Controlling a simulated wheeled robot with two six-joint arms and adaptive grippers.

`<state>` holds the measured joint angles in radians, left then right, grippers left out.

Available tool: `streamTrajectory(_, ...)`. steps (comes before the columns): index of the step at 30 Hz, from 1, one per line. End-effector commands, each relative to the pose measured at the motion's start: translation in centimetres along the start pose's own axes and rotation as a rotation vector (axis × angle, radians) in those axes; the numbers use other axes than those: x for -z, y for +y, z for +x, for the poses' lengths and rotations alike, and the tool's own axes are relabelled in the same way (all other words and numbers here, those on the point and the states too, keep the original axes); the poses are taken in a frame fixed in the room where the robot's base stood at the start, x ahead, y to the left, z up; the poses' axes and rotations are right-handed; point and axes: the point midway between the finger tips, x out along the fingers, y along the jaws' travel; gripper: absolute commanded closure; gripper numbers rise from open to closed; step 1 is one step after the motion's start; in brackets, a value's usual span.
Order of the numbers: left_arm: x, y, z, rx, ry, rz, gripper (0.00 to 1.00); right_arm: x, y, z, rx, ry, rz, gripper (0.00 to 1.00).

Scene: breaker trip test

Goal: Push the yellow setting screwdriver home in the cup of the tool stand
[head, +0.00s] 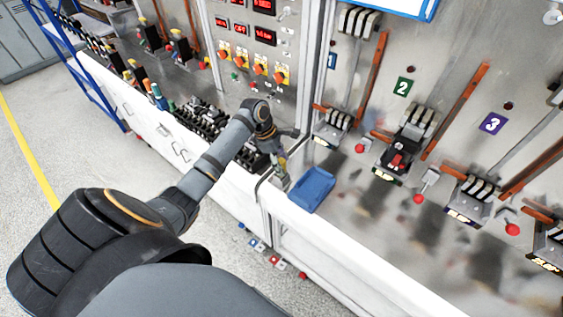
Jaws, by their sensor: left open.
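My left arm reaches in from the lower left, and my left gripper (279,156) points down at the bench edge, just left of the blue tray. It is small and partly hidden by my own wrist, but its jaws are open. A small yellow piece, apparently the yellow setting screwdriver (283,164), shows right at the fingertips. It looks roughly upright; I cannot tell whether the fingers touch it or how deep it sits. What seems to be the tool stand (282,181) is below it, and its cup cannot be made out. My right gripper is out of view.
A blue tray (312,189) lies on the bench close to the right of the gripper. A metal post (309,75) rises behind. Breakers with red knobs and a green "2" label (402,87) stand to the right. A row of dark terminals (205,122) is at left.

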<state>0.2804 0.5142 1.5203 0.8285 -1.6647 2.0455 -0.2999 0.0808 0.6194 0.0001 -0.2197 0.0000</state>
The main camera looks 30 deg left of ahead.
Motion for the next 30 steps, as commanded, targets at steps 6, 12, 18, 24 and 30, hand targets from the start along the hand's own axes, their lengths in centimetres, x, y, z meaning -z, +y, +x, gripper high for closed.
streamTrajectory(6,0.1,0.1,-2.7,-0.005,0.003,0.002,0.45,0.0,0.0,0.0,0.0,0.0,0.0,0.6)
streamTrajectory(12,0.1,0.1,-7.7,-0.005,0.003,0.001,0.45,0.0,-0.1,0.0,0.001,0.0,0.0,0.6)
streamTrajectory(18,0.1,0.1,-11.1,-0.002,0.002,0.001,0.45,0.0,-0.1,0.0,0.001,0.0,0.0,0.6)
streamTrajectory(24,0.0,0.0,-12.0,0.0,0.0,0.0,0.45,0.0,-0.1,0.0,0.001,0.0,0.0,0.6)
streamTrajectory(30,0.0,0.0,-12.0,0.0,0.0,0.0,0.45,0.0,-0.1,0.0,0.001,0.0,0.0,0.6)
